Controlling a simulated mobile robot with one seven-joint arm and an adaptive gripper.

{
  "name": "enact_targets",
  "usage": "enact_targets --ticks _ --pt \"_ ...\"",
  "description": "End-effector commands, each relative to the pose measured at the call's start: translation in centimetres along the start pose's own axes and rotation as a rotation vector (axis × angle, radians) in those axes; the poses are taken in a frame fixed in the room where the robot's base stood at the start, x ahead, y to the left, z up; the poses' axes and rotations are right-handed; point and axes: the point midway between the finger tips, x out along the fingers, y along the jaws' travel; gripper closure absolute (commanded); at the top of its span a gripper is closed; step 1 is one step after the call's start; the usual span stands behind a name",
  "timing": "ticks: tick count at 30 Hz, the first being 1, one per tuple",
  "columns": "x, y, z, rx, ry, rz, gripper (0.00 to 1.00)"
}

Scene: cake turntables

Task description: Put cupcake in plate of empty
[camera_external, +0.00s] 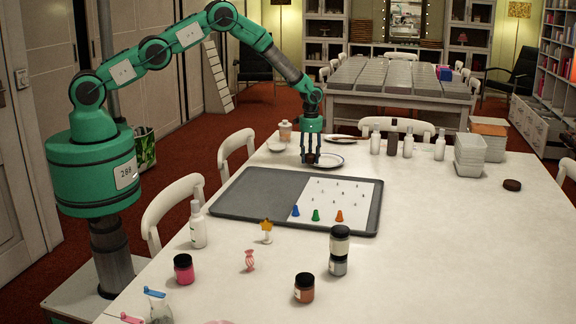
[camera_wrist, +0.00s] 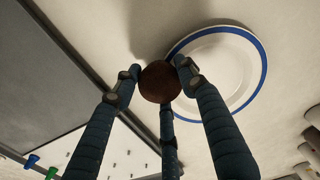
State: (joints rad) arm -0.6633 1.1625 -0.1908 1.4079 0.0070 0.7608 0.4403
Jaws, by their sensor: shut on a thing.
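A brown cupcake (camera_wrist: 160,82) is held between the fingers of my gripper (camera_wrist: 158,78) in the wrist view. In the external view my gripper (camera_external: 311,156) points down at the far part of the table, shut on the small dark cupcake (camera_external: 311,159). A white plate with a blue rim (camera_wrist: 262,65) lies just right of the cupcake in the wrist view; the cupcake overlaps its left edge there. The plate (camera_external: 333,160) also shows right beside my gripper in the external view. The visible part of the plate is bare. I cannot tell the cupcake's exact height.
A grey tray (camera_external: 240,190) with a white sheet and coloured cones lies in front of my gripper. Another plate (camera_external: 345,139) lies behind. Several white bottles (camera_external: 408,142) and stacked containers (camera_external: 470,157) stand to the right. The table's right side is mostly clear.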

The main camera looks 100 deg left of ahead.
Motion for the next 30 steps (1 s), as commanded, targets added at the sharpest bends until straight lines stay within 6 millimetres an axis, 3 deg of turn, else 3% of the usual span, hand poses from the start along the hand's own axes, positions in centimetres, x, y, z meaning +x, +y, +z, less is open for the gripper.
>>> enact_targets --ticks 3,4,7,20,30 --pt "0.2 0.0 0.0 0.000 0.000 0.000 0.85" --pt "0.2 0.0 0.0 0.000 0.000 0.000 0.57" --pt "0.2 0.0 0.0 0.000 0.000 0.000 0.40" --pt "-0.2 0.0 0.0 0.000 0.000 0.000 0.40" --pt "-3.3 0.0 -0.1 0.000 0.002 -0.001 0.40"
